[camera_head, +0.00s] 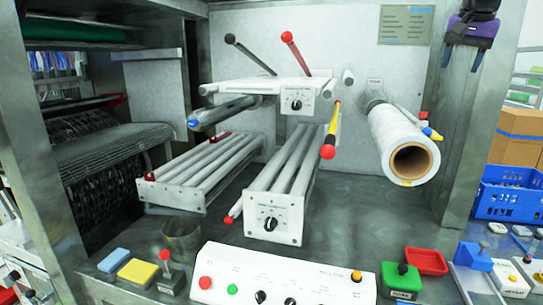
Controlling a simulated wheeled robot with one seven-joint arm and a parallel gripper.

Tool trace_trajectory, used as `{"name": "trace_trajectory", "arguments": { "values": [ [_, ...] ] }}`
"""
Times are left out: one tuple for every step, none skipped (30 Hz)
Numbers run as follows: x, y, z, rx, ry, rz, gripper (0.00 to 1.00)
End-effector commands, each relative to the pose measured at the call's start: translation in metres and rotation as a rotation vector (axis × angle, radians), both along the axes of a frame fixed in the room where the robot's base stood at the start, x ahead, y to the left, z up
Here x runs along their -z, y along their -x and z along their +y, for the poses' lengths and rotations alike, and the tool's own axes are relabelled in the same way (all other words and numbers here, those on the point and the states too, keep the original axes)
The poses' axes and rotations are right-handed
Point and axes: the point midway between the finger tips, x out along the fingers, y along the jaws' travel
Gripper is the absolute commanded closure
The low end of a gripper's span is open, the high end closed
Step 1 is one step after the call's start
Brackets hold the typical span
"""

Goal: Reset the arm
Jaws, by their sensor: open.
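My gripper (462,58) hangs at the upper right of the head view, with a black and purple body. Its two dark fingers point down and stand apart, with nothing between them. It appears in front of the grey metal post at the right. Most of my arm is outside the picture.
A machine with rollers (290,165) and a large white film roll (400,142) fills the middle. A white control panel (283,277) stands in front. A green box (400,280), a red tray (427,261) and a blue crate (508,200) are at the right. The grey deck is bare below the film roll.

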Motion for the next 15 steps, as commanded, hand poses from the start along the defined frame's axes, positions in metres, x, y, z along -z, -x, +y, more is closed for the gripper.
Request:
{"name": "trace_trajectory", "arguments": {
  "values": [
    [0.001,0.020,0.008,-0.032,-0.004,-0.008,0.45],
    [0.003,0.030,0.013,-0.053,-0.004,-0.011,0.45],
    [0.006,0.044,0.019,-0.079,-0.004,-0.016,0.45],
    [0.009,0.054,0.024,-0.100,-0.003,-0.019,0.45],
    [0.012,0.065,0.029,-0.120,-0.002,-0.023,0.45],
    [0.016,0.078,0.035,-0.149,0.001,-0.028,0.45],
    [0.019,0.089,0.040,-0.169,0.003,-0.032,0.45],
    [0.023,0.099,0.045,-0.190,0.006,-0.034,0.45],
    [0.029,0.113,0.051,-0.218,0.010,-0.039,0.45],
    [0.033,0.124,0.057,-0.238,0.013,-0.043,0.45],
    [0.038,0.134,0.062,-0.260,0.018,-0.047,0.45],
    [0.045,0.149,0.068,-0.287,0.024,-0.050,0.45],
    [0.051,0.159,0.073,-0.309,0.029,-0.054,0.45],
    [0.056,0.170,0.078,-0.329,0.035,-0.057,0.45],
    [0.064,0.184,0.084,-0.358,0.043,-0.062,0.45]
  ]
}}
